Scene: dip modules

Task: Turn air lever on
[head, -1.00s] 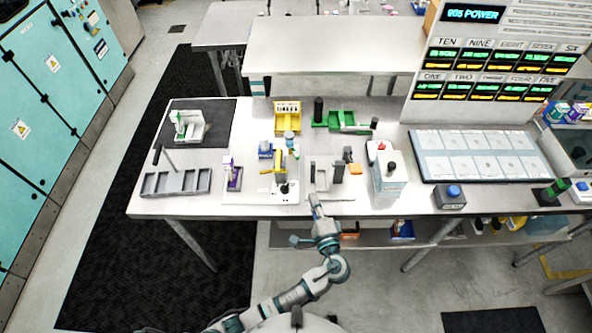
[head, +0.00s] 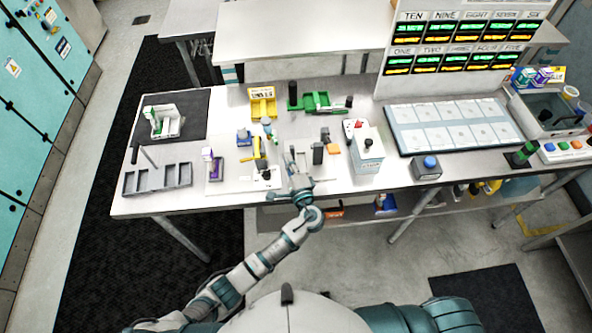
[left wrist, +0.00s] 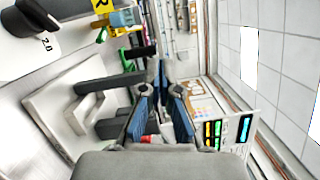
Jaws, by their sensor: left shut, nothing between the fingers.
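My left gripper (head: 289,158) reaches over the front of the workbench, its fingers pointing away from me. It is shut and empty; its blue finger pads also show in the left wrist view (left wrist: 161,100). A black knob (head: 266,174) on a white plate is just left of it; a black knob beside a "2.0" label is in the left wrist view (left wrist: 38,18). A white-grey fixture with a dark upright block (head: 318,153) is just right of the fingers. I cannot tell for sure which part is the air lever. My right gripper is not in view.
A yellow upright piece (head: 259,152) stands behind the knob. A white box with a black top knob (head: 367,158) is to the right, and a blue-button box (head: 427,167) beyond it. A grey compartment tray (head: 157,179) lies at left. The front bench edge is close under my arm.

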